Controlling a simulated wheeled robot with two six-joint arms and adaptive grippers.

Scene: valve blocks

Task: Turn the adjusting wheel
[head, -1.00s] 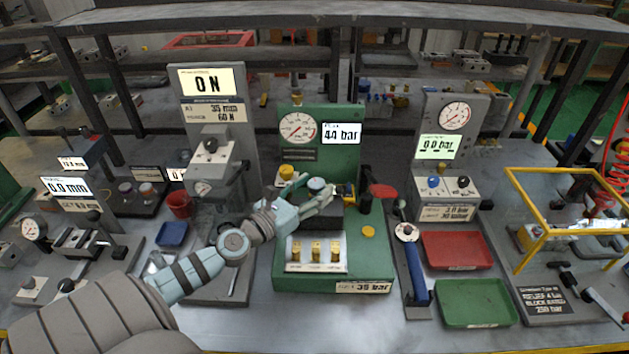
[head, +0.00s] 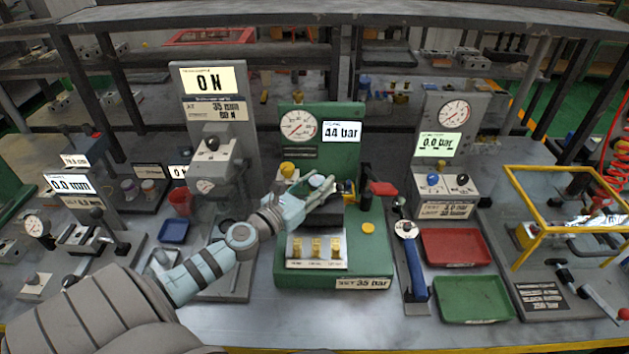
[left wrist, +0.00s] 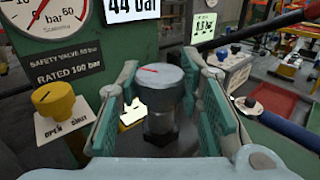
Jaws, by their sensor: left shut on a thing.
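The adjusting wheel (left wrist: 160,78) is a round grey knob with a red mark on top, on a dark stem, in the left wrist view. In the head view its top (head: 319,181) shows on the dark block of the green test stand (head: 345,240). My left gripper (left wrist: 158,95) has its teal fingers on both sides of the wheel and is shut on it; it also shows in the head view (head: 322,190). The stand's display (head: 343,131) reads 44 bar, and its front label (head: 364,283) reads SET 35 bar. My right gripper is not in view.
A yellow OPEN/SHUT knob (left wrist: 54,99) is left of the wheel. A pressure gauge (head: 299,125) is behind it. A red-ended lever (head: 383,188) sticks out at the right. A blue-handled wrench (head: 414,265) and red tray (head: 455,246) lie farther right.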

